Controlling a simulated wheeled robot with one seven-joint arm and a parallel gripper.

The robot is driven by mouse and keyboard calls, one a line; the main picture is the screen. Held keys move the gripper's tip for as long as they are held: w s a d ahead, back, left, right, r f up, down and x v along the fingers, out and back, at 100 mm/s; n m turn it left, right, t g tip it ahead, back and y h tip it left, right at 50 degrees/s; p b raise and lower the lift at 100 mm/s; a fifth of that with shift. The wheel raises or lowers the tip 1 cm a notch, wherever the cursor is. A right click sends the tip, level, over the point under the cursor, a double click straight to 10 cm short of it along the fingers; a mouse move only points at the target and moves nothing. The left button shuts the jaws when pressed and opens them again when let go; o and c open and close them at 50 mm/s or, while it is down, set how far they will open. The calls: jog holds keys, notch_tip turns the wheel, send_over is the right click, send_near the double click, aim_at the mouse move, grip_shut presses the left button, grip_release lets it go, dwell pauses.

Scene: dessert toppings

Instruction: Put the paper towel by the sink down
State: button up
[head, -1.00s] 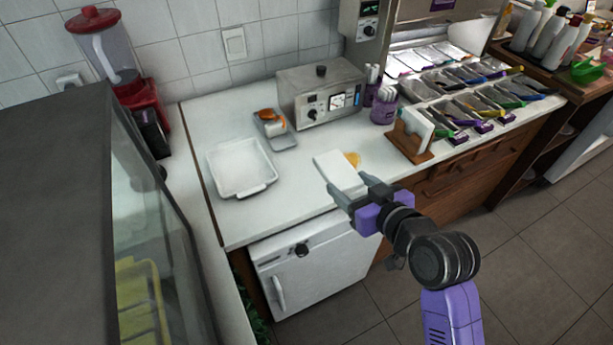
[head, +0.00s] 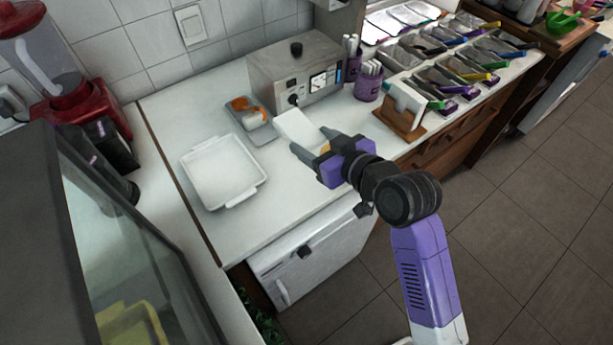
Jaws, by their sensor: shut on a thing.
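The paper towel, a flat white sheet (head: 297,127), is between the fingertips of my gripper (head: 324,142), which is shut on it. It shows above the counter near the front of the metal box; I cannot tell whether it touches the counter. A white square basin with handles (head: 224,172), possibly the sink, is at the left on the white counter (head: 245,232).
A grey tray (head: 262,134) with an orange and white item lies between basin and metal box (head: 296,75). A wooden napkin holder (head: 399,125), purple cups (head: 369,87) and topping trays stand to the right. A red blender (head: 80,100) is at left. The front counter is clear.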

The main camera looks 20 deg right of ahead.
aim_at(314, 192)
notch_tip(314, 192, down, 16)
jog(key=shift+f, duration=0.15)
dwell(0.3)
jog(key=shift+f, duration=0.15)
jog(key=o, duration=1.3)
jog(key=shift+r, duration=0.2)
jog(key=shift+s, duration=0.3)
jog(key=b+v, duration=0.2)
jog(key=v, duration=0.9)
jog(key=shift+s, duration=0.2)
